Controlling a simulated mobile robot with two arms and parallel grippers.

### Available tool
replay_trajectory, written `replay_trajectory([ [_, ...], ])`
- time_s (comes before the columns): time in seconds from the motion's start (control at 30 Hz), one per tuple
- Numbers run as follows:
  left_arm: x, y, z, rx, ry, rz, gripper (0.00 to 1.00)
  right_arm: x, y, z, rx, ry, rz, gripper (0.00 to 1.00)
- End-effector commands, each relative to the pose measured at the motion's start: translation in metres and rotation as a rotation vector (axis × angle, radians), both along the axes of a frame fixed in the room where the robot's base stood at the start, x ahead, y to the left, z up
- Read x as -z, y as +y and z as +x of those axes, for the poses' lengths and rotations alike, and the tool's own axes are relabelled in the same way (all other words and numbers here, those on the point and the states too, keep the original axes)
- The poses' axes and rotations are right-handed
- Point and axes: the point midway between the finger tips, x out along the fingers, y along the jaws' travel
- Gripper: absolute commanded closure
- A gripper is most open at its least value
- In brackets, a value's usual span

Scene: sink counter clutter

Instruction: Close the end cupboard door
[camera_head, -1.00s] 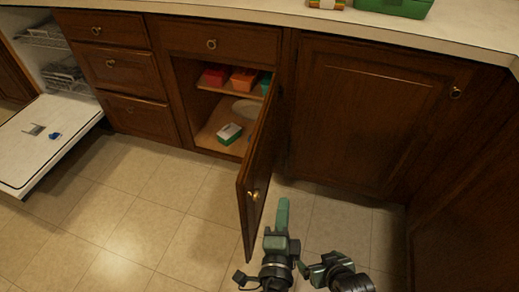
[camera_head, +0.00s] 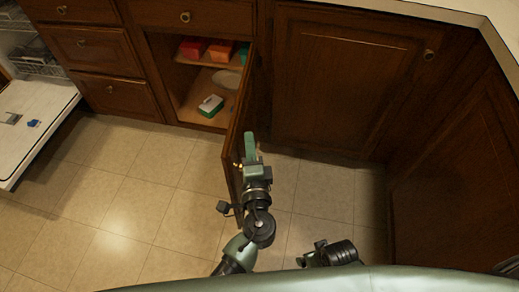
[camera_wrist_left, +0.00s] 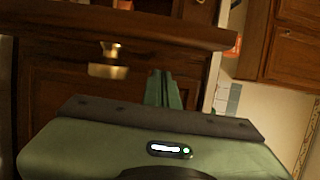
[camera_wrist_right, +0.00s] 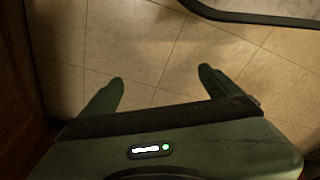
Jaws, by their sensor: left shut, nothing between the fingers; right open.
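The open wooden cupboard door (camera_head: 238,122) stands swung out from its cabinet, with its brass knob near the free edge. My left gripper (camera_head: 250,146) is shut and empty, just right of the door's outer part in the head view. I cannot tell whether it touches the door. Its closed fingers (camera_wrist_left: 164,88) show in the left wrist view, beside a brass knob (camera_wrist_left: 108,62) on dark wood. My right gripper shows only partly at the bottom of the head view. In the right wrist view the right gripper (camera_wrist_right: 160,88) is open and empty above the floor.
The open cupboard (camera_head: 190,85) holds red, orange and green boxes on a shelf and a green-white box (camera_head: 210,105) below. A dishwasher door (camera_head: 35,115) lies open at far left. A closed cupboard (camera_head: 345,85) stands right. Tiled floor (camera_head: 130,200) left of the door is clear.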

Motion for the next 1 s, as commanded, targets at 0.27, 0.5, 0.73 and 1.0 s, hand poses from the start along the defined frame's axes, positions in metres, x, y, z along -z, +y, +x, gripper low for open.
replay_trajectory([
  [0.27, -0.001, 0.016, 0.003, 0.001, -0.001, -0.003, 1.00, 0.010, 0.000, -0.004, -0.001, 0.004, 0.000, 0.07],
  [0.5, -0.001, 0.016, 0.003, 0.001, -0.001, -0.003, 1.00, 0.010, 0.000, -0.004, -0.001, 0.004, 0.000, 0.07],
  [0.73, -0.001, 0.025, 0.005, 0.022, -0.003, 0.000, 1.00, 0.010, 0.000, -0.004, -0.001, 0.004, 0.000, 0.07],
  [1.0, 0.000, 0.070, 0.016, 0.135, -0.004, 0.005, 1.00, 0.002, 0.001, -0.001, 0.000, 0.002, 0.001, 0.07],
])
